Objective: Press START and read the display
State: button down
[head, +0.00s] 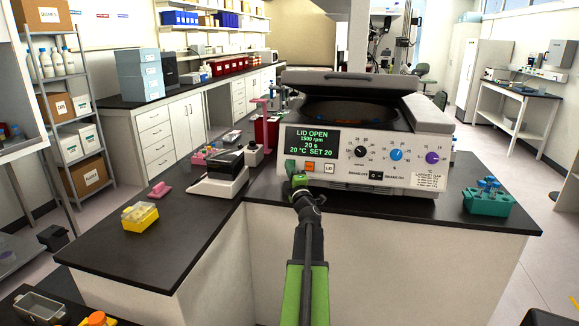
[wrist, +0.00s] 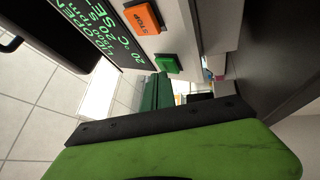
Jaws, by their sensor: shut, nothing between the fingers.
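The centrifuge (head: 400,179) stands on the black counter with its lid (head: 350,82) raised and the bowl showing. Its display (head: 311,142) reads LID OPEN, 1500 rpm, 20 s, 20 °C SET 20. Below it are the orange STOP button (head: 309,166) and white LID button (head: 329,167). The green START button (wrist: 167,63) shows beside STOP (wrist: 142,17) in the wrist view; my gripper partly covers that area in the head view. My gripper (head: 299,183) is shut and empty, just in front of the panel's lower left. I cannot tell whether it touches START.
A teal tube rack (head: 487,200) stands right of the centrifuge. A dark-and-white instrument (head: 222,172) and a yellow rack (head: 140,216) are on the left counter. The counter's front edge lies below my arm.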

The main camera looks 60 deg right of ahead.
jog(key=shift+w+d+f, duration=0.1)
jog(key=shift+d+f, duration=0.05)
jog(key=shift+d, duration=0.15)
dwell(0.4)
jog(key=shift+a, duration=0.1)
jog(key=shift+s+a+r, duration=0.25)
jog(key=shift+a, duration=0.35)
jog(key=shift+s+a+r+p, duration=0.25)
jog(key=shift+a+p, duration=0.05)
jog(key=shift+a, duration=0.45)
jog(key=shift+s+a+r+p, duration=0.2)
jog(key=shift+a+r+p, duration=0.1)
jog(key=shift+a, duration=0.45)
jog(key=shift+s+a+r+p, duration=0.25)
jog(key=shift+a+p, duration=0.05)
jog(key=shift+a, duration=0.45)
